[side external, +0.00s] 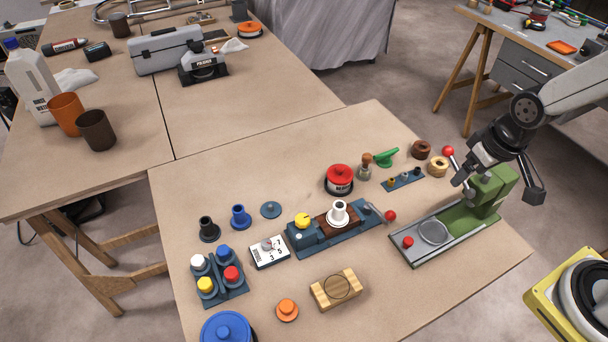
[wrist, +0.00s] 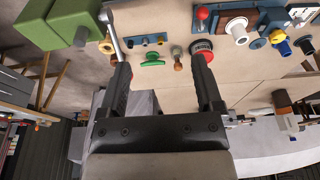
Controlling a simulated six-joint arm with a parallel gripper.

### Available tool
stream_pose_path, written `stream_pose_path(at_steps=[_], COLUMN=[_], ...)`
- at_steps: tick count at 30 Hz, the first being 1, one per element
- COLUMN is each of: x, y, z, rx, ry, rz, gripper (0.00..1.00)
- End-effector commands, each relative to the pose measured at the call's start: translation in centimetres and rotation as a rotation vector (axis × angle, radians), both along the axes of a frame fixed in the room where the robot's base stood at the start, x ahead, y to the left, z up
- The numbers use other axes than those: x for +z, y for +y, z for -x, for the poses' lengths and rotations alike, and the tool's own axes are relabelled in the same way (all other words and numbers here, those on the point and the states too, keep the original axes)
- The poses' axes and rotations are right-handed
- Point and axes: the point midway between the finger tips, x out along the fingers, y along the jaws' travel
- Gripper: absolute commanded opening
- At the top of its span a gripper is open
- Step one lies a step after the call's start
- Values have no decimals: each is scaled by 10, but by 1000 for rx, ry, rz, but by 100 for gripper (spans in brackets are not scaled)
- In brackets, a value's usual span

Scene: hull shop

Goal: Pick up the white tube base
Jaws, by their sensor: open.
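The white tube base (side external: 339,212) is a short white tube with a flared bottom. It stands upright on a brown block in the blue fixture (side external: 302,238) near the middle of the table. In the wrist view the white tube base (wrist: 237,28) shows near the top, right of my fingers. My gripper (side external: 498,184) is above the right side of the table, beside the green press, well to the right of the tube base. In the wrist view my gripper (wrist: 163,67) has its two fingers spread, with nothing between them.
The green press (side external: 490,195) with a red-knobbed lever stands close to my gripper. A wooden block (side external: 336,289), a rack of coloured pegs (side external: 219,277) and a blue lid (side external: 228,328) are nearer the front.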

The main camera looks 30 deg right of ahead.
Motion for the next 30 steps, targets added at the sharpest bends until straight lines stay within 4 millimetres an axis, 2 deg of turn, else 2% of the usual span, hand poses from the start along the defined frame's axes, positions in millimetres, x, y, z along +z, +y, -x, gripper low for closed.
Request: stream_pose_path(at_steps=[9,14,20,30], x=[0,-3,-13,-44], y=[1,8,30,86], z=[-1,-8,-30,-80], rx=[-10,-95,-377,-1113], ry=[0,2,19,107], rz=[-5,-46,-173,-451], gripper=[85,85,85,85])
